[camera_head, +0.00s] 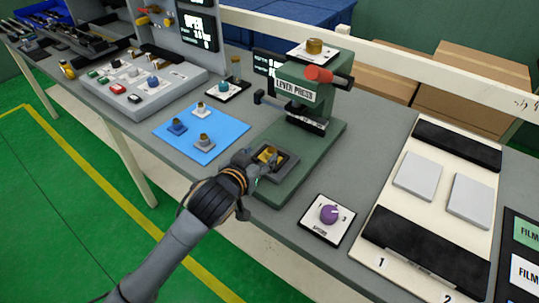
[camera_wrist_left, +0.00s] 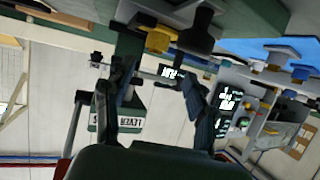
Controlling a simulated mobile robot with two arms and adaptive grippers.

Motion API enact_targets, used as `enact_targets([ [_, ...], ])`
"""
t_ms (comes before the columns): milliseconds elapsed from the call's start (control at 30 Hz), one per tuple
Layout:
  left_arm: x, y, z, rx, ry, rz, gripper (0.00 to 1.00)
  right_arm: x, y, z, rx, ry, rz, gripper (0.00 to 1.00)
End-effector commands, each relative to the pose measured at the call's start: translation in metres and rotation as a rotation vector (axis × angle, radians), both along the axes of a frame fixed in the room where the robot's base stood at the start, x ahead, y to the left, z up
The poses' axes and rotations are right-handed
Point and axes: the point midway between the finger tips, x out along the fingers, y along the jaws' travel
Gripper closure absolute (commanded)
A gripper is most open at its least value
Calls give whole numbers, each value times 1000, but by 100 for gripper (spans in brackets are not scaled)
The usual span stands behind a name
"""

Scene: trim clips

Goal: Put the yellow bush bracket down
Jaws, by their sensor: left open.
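The yellow bush bracket (camera_head: 268,155) sits in the dark fixture (camera_head: 283,163) on the base of the green lever press (camera_head: 303,92). My left gripper (camera_head: 253,168) is right at the bracket, on its near-left side, and partly hides the fixture. In the left wrist view, which is turned upside down, the yellow bracket (camera_wrist_left: 160,38) shows near the tips of the two spread fingers (camera_wrist_left: 160,70). The left gripper is open; whether a finger still touches the bracket cannot be told. My right gripper is not in view.
A blue mat (camera_head: 222,143) with several small brackets lies left of the press. A purple knob (camera_head: 329,213) on a white plate stands to the right. A cream board (camera_head: 405,215) with grey pads lies farther right. A button panel (camera_head: 150,85) stands back left.

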Motion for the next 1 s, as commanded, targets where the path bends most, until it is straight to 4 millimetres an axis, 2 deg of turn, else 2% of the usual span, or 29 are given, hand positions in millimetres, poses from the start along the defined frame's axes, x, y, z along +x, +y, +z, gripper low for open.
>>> enact_targets([
  [267,19,-14,-11,1,1,-1,44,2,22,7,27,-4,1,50],
  [500,41,-24,-23,1,0,0,44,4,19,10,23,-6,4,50],
  [767,44,-25,-25,-1,-2,-1,44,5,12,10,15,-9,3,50],
  [800,44,-25,-25,-1,-2,-1,46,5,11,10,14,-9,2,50],
  [867,44,-25,-25,-1,-1,-1,58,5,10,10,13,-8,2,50],
  [1000,44,-25,-25,0,-1,0,86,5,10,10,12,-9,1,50],
])
